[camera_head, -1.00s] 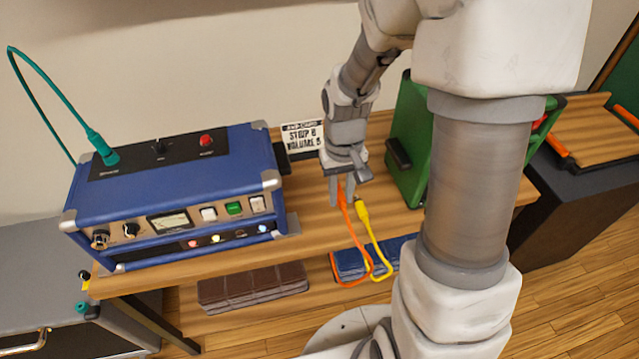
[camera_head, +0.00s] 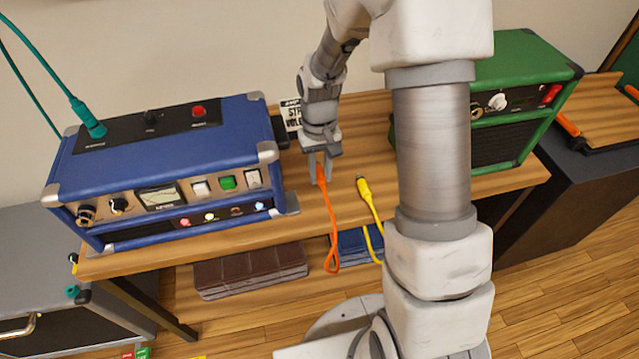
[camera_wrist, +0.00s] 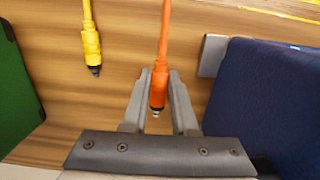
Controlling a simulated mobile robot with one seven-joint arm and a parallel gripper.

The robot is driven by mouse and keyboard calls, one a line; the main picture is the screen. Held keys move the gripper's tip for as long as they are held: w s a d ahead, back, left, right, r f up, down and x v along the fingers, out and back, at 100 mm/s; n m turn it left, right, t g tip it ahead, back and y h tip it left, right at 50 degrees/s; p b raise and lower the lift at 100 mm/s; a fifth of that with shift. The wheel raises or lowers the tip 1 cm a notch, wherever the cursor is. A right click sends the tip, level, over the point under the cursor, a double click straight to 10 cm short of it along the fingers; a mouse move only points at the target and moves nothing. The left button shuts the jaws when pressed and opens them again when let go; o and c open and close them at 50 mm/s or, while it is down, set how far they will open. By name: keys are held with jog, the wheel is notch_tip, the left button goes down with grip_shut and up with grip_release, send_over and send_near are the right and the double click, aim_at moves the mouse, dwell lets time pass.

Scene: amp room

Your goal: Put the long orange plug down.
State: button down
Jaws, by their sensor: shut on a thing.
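The long orange plug (camera_wrist: 159,88) is between the two fingers of my gripper (camera_wrist: 158,100) in the wrist view, with its dark tip toward the palm. My gripper (camera_head: 320,178) is shut on it, low over the wooden bench (camera_head: 285,222) beside the blue amp. Whether the plug touches the wood I cannot tell. Its orange cable (camera_head: 333,225) hangs over the bench's front edge. A yellow plug (camera_head: 364,188) lies on the bench to the right of my gripper; it also shows at the upper left in the wrist view (camera_wrist: 91,45).
The blue amp (camera_head: 165,160) stands close on the left, with a teal plug (camera_head: 92,122) in its top. The green amp (camera_head: 525,85) stands on the right, partly behind my arm. A card (camera_head: 291,114) stands at the back.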

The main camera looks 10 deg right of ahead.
aim_at(320, 192)
jog(key=shift+w+a+f, duration=0.1)
jog(key=shift+w+f, duration=0.1)
jog(key=shift+f+b, duration=0.45)
jog(key=shift+f, duration=1.45)
jog(key=shift+f, duration=0.2)
jog(key=c, duration=0.7)
grip_release()
jog(key=shift+r, duration=0.1)
